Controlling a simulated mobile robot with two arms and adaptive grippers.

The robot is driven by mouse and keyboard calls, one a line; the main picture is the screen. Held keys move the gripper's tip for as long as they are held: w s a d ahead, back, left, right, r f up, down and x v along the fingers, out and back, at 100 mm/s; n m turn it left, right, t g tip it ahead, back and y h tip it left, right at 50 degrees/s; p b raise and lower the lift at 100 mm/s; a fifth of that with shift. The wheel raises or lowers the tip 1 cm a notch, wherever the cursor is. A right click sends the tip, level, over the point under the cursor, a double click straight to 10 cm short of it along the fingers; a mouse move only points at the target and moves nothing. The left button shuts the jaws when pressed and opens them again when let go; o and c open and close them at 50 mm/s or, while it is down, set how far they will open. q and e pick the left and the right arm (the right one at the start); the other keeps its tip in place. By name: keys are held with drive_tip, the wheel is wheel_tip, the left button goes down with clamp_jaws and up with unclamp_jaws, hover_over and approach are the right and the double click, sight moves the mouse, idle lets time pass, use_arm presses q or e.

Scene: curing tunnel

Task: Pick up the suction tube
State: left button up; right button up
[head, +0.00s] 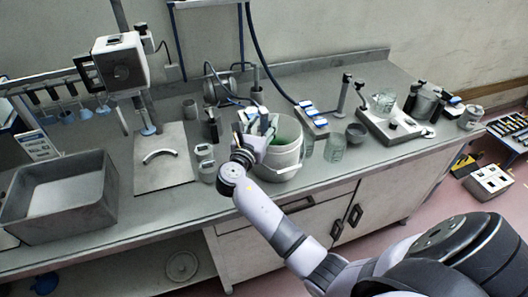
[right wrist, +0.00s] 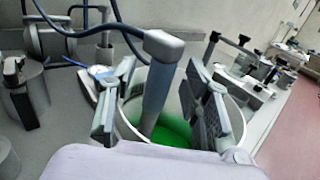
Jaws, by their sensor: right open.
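The suction tube (right wrist: 157,88) is a grey-blue tube with a wider grey head on top. It stands, slightly tilted, in a pale bucket (head: 285,158) with green liquid (right wrist: 172,132) inside. My right gripper (head: 257,122) is over the left side of the bucket's mouth. In the right wrist view the right gripper (right wrist: 160,100) is open, with one finger on each side of the tube and visible gaps between. Its fingers partly hide the bucket rim. In the head view the gripper hides most of the tube. My left gripper is not in view.
A dark blue hose (head: 258,55) hangs down behind the bucket. A glass beaker (head: 334,149) and a dark cup (head: 356,133) stand to its right. Small grey containers (head: 205,160) stand to its left. A large grey tray (head: 65,200) is at the far left of the bench.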

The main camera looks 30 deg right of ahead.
drive_tip(key=shift+w+d, duration=0.4)
drive_tip(key=shift+d, duration=0.1)
drive_tip(key=shift+c, duration=0.5)
clamp_jaws()
